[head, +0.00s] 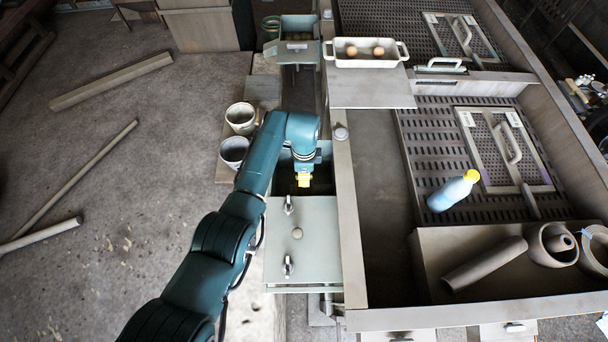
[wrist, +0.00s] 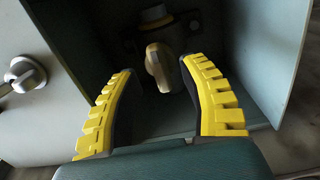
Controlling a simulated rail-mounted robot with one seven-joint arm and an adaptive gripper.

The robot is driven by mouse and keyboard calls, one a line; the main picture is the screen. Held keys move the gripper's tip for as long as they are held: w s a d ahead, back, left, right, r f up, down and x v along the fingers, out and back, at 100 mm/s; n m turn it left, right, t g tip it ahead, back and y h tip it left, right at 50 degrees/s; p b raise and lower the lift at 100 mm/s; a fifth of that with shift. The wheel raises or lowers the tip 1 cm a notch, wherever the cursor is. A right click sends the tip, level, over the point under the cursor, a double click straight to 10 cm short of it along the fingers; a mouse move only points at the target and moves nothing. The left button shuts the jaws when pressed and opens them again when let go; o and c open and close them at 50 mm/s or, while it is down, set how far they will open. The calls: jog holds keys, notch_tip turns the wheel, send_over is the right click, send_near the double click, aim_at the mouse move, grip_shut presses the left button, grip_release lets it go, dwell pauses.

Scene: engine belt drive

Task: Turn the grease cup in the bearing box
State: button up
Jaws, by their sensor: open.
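The bearing box (head: 284,160) is a grey-green box with its inside exposed, set in the narrow channel left of the long metal frame. The grease cup (wrist: 158,68) shows in the wrist view as a tan, wing-shaped knob on a dark fitting inside the box. In the head view it is hidden by my arm. My gripper (head: 304,180) is at the mouth of the box, pointing in. Its two yellow-ridged fingers are open, one on each side of the cup, with visible gaps. I cannot tell how deep the cup lies between the fingertips.
A grey-green panel (head: 300,251) with two latches and a round knob lies in front of the box; one latch (wrist: 25,76) is left of my fingers. The box walls are close around the gripper. Two pots (head: 235,151) stand left of my arm.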

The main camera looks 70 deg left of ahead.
notch_tip(320, 180, up, 10)
jog(key=shift+r, duration=0.1)
dwell(0.5)
